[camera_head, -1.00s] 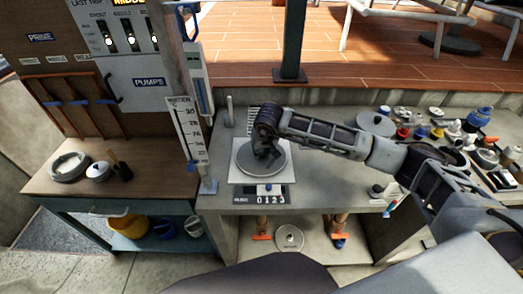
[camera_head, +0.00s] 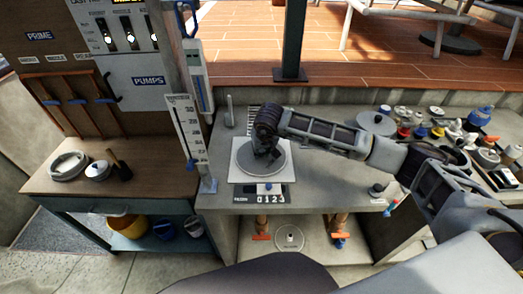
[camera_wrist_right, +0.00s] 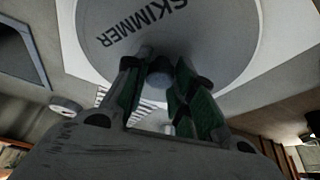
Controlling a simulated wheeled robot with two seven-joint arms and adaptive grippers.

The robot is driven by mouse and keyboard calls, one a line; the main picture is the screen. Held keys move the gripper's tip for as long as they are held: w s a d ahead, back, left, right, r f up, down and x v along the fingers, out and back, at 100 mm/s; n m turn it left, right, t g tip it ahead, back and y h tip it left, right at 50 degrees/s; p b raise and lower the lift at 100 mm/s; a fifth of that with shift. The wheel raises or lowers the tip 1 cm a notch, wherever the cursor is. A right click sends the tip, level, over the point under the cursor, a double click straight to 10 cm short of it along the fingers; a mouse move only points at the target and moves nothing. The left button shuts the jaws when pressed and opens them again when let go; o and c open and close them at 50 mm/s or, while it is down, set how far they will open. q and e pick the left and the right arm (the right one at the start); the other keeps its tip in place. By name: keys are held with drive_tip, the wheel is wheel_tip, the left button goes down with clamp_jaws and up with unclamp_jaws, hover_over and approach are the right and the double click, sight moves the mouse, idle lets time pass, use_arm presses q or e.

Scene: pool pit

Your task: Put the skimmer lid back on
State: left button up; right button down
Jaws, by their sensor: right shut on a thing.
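The skimmer lid (camera_head: 263,162) is a round grey disc lying over a pale square plate (camera_head: 240,177) on the concrete counter. In the right wrist view the lid (camera_wrist_right: 205,30) shows the word SKIMMER and a small round knob. My right gripper (camera_head: 266,150) is above the lid. In the right wrist view its green-padded fingers (camera_wrist_right: 160,85) are shut on the lid's knob. The lid looks flat and roughly centred on the plate. Whether it is fully seated cannot be told. My left gripper is not in view.
A digit counter (camera_head: 270,196) sits at the plate's front edge. A thermometer board (camera_head: 187,140) stands to the left. Another grey disc (camera_head: 377,124) and several bottles and caps (camera_head: 440,130) lie to the right. A wooden bench (camera_head: 100,180) stands at left.

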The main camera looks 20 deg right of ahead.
drive_tip(key=shift+f, duration=0.1)
idle(0.5)
drive_tip(key=c, duration=0.9)
unclamp_jaws()
drive_tip(key=shift+c, duration=0.2)
drive_tip(key=shift+r, duration=0.4)
drive_tip(key=shift+r+p, duration=0.8)
drive_tip(key=shift+r, duration=1.3)
drive_tip(key=shift+r+p, duration=0.6)
drive_tip(key=shift+r, duration=1.4)
drive_tip(key=shift+s+f, duration=0.1)
